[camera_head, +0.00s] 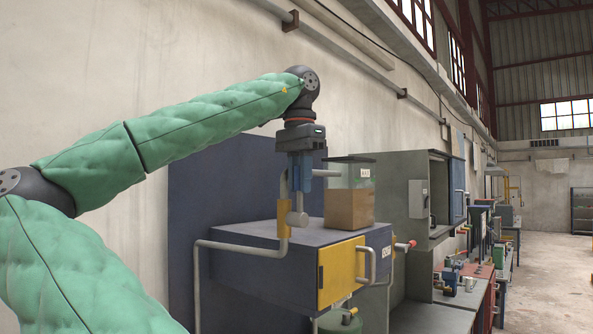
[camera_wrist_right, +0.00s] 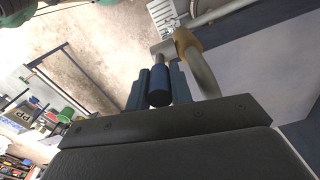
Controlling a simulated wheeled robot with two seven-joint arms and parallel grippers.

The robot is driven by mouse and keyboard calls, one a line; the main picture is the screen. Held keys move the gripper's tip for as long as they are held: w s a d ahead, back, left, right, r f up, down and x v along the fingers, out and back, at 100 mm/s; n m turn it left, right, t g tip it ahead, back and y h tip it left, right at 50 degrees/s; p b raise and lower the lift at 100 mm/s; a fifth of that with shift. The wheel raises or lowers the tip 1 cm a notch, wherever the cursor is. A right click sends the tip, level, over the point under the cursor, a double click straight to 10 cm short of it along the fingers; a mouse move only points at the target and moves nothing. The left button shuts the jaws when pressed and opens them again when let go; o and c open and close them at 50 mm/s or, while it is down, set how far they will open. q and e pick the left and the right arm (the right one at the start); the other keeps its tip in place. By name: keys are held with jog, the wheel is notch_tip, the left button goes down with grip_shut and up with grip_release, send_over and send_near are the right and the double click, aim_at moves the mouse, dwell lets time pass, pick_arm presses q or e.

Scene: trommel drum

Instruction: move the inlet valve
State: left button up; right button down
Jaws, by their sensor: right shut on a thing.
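My right gripper (camera_head: 300,184) points down from a green-sleeved arm, above the near edge of a dark blue machine cabinet (camera_head: 235,262). Its blue fingers are shut on the dark blue handle of the inlet valve; in the right wrist view this handle (camera_wrist_right: 159,86) sits between the fingertips (camera_wrist_right: 158,88). Below the fingers, a grey valve stem (camera_head: 297,214) shows next to a pipe with a yellow sleeve (camera_head: 284,217). In the wrist view the grey pipe (camera_wrist_right: 197,68) runs beside the fingers. The handle is mostly hidden by the fingers in the head view. My left gripper is not in view.
A clear-topped box with brown contents (camera_head: 348,208) stands on the cabinet, right of the gripper. A yellow front panel (camera_head: 341,271) has a grey handle. A grey cabinet (camera_head: 405,190) and workbenches extend to the right. Open floor (camera_head: 540,270) lies at far right.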

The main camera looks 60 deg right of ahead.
jog(key=shift+d, duration=0.1)
dwell(0.5)
jog(key=c, duration=1.4)
grip_release()
jog(key=shift+o, duration=0.7)
jog(key=shift+d, duration=0.2)
jog(key=shift+a+r, duration=0.1)
jog(key=shift+r, duration=0.55)
notch_tip(320, 180, up, 4)
jog(key=shift+r+b, duration=0.25)
jog(key=shift+b, duration=0.65)
jog(key=shift+s+r, duration=0.1)
jog(key=shift+r, duration=0.9)
